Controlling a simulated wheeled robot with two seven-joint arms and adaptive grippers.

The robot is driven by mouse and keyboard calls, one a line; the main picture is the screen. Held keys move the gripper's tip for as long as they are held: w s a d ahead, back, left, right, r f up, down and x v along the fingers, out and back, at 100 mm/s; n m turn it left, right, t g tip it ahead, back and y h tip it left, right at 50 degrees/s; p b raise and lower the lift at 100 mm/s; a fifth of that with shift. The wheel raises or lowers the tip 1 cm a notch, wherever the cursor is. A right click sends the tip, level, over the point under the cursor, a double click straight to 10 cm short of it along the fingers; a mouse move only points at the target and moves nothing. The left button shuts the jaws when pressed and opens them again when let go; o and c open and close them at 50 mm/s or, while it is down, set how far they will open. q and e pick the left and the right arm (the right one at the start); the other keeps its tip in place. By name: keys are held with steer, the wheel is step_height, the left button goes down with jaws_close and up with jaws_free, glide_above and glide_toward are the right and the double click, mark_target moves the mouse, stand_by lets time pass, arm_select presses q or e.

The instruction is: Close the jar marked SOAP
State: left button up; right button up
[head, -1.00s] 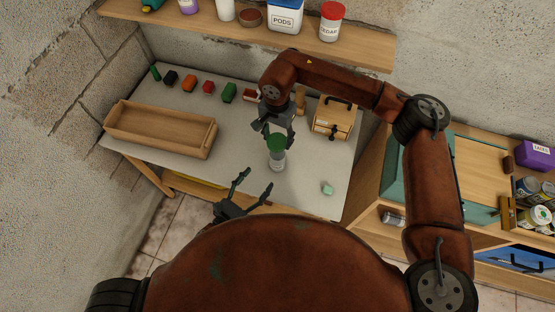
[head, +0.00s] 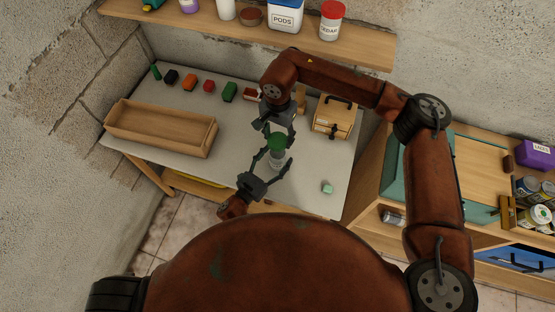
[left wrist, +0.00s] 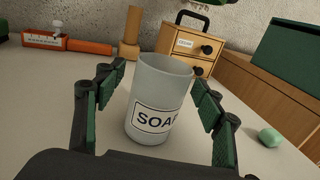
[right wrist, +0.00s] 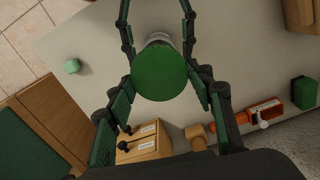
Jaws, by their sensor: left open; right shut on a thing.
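The SOAP jar (head: 278,162) is a pale, translucent cup standing upright on the grey table, its label and open rim clear in the left wrist view (left wrist: 160,95). My left gripper (head: 271,163) is open, with one finger on each side of the jar. In the left wrist view, gaps show between the pads and the jar. My right gripper (head: 279,134) is shut on the round green lid (head: 277,142) and holds it above the jar. In the right wrist view the lid (right wrist: 160,72) hides most of the jar.
A wooden tray (head: 150,148) lies at the left. Several coloured items, including a green block (head: 229,92), line the back. A small drawer box (head: 332,120) stands back right, and a pale green lump (head: 327,188) lies front right. A shelf (head: 230,28) runs above.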

arm_select(q)
steer(key=shift+c, duration=0.3)
jaws_close()
stand_by(0.5)
